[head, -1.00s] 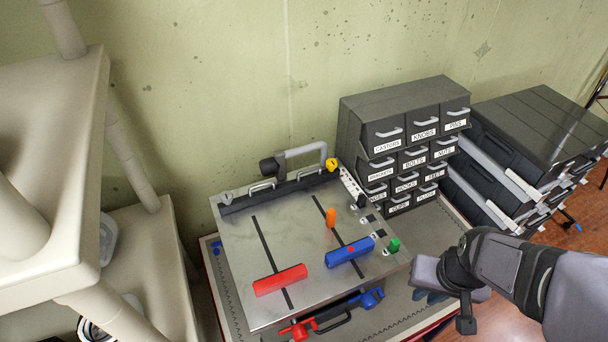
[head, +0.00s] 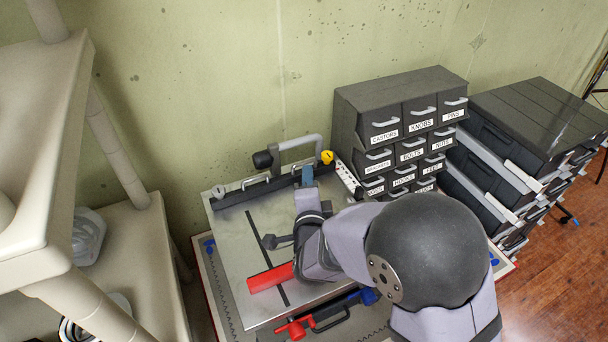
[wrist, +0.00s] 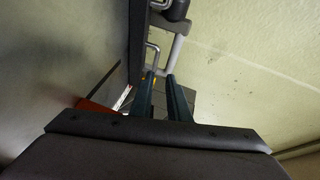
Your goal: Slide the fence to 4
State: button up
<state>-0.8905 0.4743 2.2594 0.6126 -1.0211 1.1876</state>
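The fence, which I take to be the black bar (head: 236,196) with small grey handles, lies across the back of the metal table top (head: 240,230). A yellow knob (head: 327,157) is at its right end, beside a white scale strip (head: 347,178); I cannot read its numbers. My gripper (head: 308,176) is just in front of the bar's right part and hides its right small handle. In the wrist view, my gripper's fingers (wrist: 161,84) are apart with a narrow gap, the bar (wrist: 137,45) and a handle (wrist: 152,52) just beyond. I cannot tell whether they touch.
A red block (head: 268,278) sits on the table's front left. My arm hides the blue block, orange peg and green block. A larger grey handle (head: 298,143) stands behind the bar. A labelled drawer cabinet (head: 400,130) stands close right; a beige shelf (head: 120,250) stands left.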

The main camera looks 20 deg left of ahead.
aim_at(304, 164)
jog(key=shift+s+a+f+m, duration=0.2)
jog(key=shift+s+f+m, duration=0.2)
jog(key=shift+s+f, duration=0.2)
jog(key=shift+w, duration=0.1)
jog(key=shift+w+a, duration=0.2)
jog(key=shift+w, duration=0.3)
jog(key=shift+p+x, duration=1.45)
jog(key=shift+x, duration=1.6)
jog(key=shift+a, duration=0.1)
grip_shut()
jog(key=shift+f, duration=0.1)
